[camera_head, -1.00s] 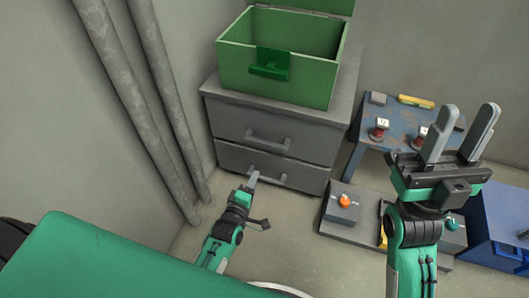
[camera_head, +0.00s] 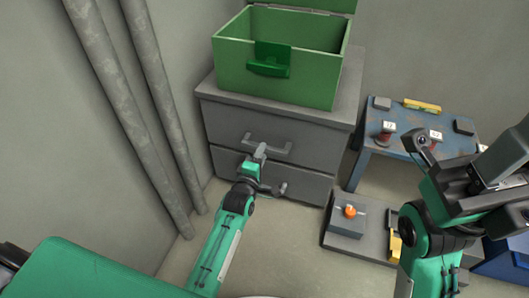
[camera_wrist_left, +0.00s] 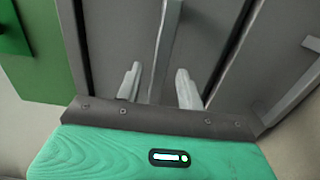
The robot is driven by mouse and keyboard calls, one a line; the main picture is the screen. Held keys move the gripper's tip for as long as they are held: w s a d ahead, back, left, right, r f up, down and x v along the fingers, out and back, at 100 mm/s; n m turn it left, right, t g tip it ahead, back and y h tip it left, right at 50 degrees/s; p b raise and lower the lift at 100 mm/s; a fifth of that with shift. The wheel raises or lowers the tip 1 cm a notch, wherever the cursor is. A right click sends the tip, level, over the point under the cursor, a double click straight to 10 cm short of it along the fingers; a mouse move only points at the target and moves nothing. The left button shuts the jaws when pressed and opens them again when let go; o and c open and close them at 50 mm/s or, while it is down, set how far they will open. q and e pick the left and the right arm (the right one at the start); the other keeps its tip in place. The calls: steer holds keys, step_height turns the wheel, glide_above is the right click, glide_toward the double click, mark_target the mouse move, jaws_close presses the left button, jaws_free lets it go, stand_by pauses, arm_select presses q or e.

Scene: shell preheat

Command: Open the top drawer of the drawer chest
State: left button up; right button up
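The grey drawer chest (camera_head: 322,150) has two drawers, and both look shut. The top drawer's bar handle (camera_head: 280,146) is on its front, and it also shows in the left wrist view (camera_wrist_left: 164,40). My left gripper (camera_head: 261,151) is at this handle. In the left wrist view its two fingers (camera_wrist_left: 159,85) are apart, with the handle bar between them; contact is not clear. My right gripper (camera_head: 510,155) is raised at the right edge, away from the chest; its fingers are partly cut off.
An open green box (camera_head: 300,87) stands on the chest. Two grey pipes (camera_head: 155,110) run along the left wall. A blue table (camera_head: 450,140) with small items stands to the right.

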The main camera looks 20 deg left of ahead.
arm_select(q)
steer(key=shift+w+d+b, duration=0.1)
steer(key=shift+w+b, duration=0.4)
steer(key=shift+w, duration=1.2)
steer(key=shift+c, duration=0.5)
jaws_close()
